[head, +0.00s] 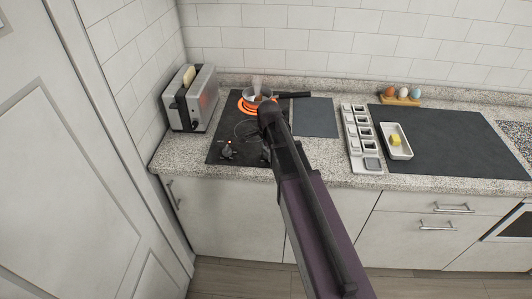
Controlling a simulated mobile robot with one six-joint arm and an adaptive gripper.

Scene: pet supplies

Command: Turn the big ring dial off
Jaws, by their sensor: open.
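The black hob (222,125) is set in the counter on the left. Its big ring (244,106) at the back glows orange under a small pan (257,97) whose dark handle points right. A dial (228,151) is at the hob's front left, with a small red light just above it. My arm covers the hob's right front, so any dial there is mostly hidden. My gripper (250,131) is open over the middle of the hob, behind and to the right of the visible dial. Its dark fingers are hard to tell from the black surface.
A toaster (192,100) with bread stands left of the hob. On the right are a dark board (314,117), a pale compartment tray (355,137), a white dish (397,146) with a yellow block, and an egg holder (401,101). Counter in front of the dial is clear.

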